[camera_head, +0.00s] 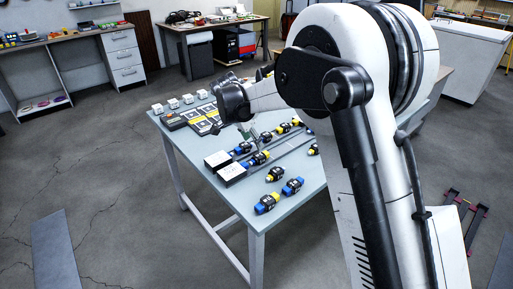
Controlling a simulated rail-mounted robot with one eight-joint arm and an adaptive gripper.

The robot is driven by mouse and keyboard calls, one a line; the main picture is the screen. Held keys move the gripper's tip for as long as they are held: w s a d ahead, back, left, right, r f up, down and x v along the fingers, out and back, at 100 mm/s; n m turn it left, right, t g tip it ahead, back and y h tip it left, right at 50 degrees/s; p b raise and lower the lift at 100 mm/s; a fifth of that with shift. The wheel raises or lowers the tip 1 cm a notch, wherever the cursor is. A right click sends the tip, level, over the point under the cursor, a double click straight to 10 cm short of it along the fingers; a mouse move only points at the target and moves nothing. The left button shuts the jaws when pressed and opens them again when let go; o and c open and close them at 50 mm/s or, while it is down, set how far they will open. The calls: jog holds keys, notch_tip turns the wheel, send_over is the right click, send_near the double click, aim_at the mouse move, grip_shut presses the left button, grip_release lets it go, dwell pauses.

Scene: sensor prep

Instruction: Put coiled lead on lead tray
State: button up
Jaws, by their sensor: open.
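My gripper (251,141) hangs from my wrist over the middle of the table (216,203). It is small and partly lost among the parts behind it. It is open, and I see nothing held in it. Several black cylindrical parts with blue or yellow ends lie near and below it; one blue-ended part (267,203) lies toward the front edge. I cannot make out a coiled lead. A flat grey strip or shallow tray (287,148) lies right of my gripper; I cannot tell whether it is the lead tray. My arm hides the table's right side.
Two dark boxes with white tops (232,171) stand left of my gripper. A dark tray with yellow and white pieces (203,118) lies behind them, with several small white blocks (172,103) along the back left edge. The front left tabletop is clear.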

jog(key=s+d+r+n+t+y, duration=0.15)
jog(key=s+d+r+n, duration=0.35)
jog(key=s+d+r, duration=1.15)
jog(key=s+d+f+n+t+y, duration=0.1)
jog(key=s+d, duration=0.3)
jog(key=s, duration=0.7)
jog(key=s+d+f+n+t, duration=0.1)
jog(key=s+d+f+n, duration=0.2)
jog(key=s, duration=0.9)
jog(key=shift+d+f+t+y, duration=0.35)
jog(key=shift+d, duration=0.55)
